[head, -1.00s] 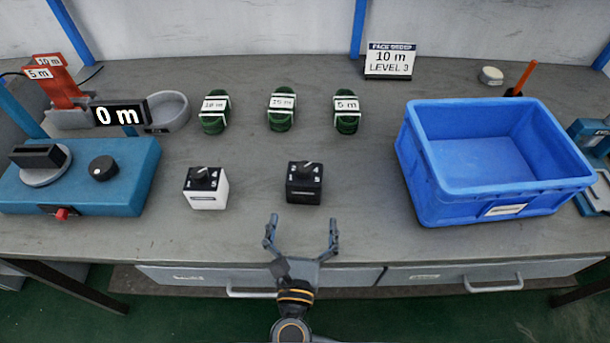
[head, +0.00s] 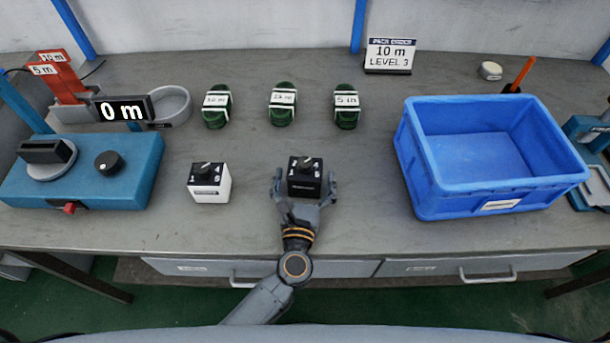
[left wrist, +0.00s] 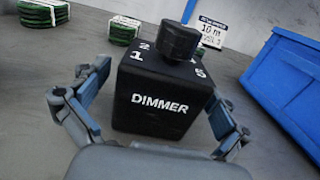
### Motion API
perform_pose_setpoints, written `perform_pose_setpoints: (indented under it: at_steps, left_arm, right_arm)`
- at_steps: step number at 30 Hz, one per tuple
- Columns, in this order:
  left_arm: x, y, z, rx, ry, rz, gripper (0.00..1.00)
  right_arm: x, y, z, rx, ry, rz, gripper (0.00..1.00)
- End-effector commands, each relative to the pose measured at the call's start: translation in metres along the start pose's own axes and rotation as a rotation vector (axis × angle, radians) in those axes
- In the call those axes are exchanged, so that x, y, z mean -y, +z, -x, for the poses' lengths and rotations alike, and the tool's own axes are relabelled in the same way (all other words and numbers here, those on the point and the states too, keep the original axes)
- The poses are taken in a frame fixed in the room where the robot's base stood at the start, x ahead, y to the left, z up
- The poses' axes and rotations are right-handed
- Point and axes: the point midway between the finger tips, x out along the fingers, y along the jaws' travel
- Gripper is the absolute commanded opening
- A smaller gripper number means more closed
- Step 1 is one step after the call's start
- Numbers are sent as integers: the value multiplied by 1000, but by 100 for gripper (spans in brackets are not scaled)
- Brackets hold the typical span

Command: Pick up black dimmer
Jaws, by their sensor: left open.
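The black dimmer (head: 304,178) is a small black cube with a knob and white numbers on top. It stands upright on the grey bench, right of the white dimmer (head: 209,184). My left gripper (head: 304,184) is open, with one finger on each side of the black dimmer. In the left wrist view the black dimmer (left wrist: 162,95) shows its "DIMMER" label between the spread fingers, with a gap visible on both sides near the fingertips. My right gripper is not in view.
A blue bin (head: 490,195) stands to the right. Several green cable coils (head: 283,115) lie behind the dimmers. A teal measuring machine (head: 130,165) is at the left. A sign (head: 389,56) reading "10 m LEVEL 3" stands at the back. The bench between dimmer and bin is clear.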

Motion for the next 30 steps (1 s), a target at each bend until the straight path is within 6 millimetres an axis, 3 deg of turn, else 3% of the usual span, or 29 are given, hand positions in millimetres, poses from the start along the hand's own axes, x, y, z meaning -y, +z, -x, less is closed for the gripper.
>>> perform_pose_setpoints:
  at_steps: [2, 9, 11, 22, 28, 30]
  left_arm:
    - [0, 0, 0, 0, 0, 0, 96]
    - [0, 0, 0, 0, 0, 0, 47]
    - [0, 0, 0, 0, 0, 0, 38]
    - [0, 6, 0, 1, 1, 2, 38]
    - [0, 33, 0, 3, 2, 5, 38]
    - [1, 43, 10, -1, 0, 7, 38]
  right_arm:
    - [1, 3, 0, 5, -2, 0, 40]
    - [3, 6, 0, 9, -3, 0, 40]
    - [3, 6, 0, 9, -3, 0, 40]
    - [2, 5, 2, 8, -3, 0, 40]
    - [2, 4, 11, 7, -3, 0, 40]
    - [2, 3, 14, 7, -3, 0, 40]
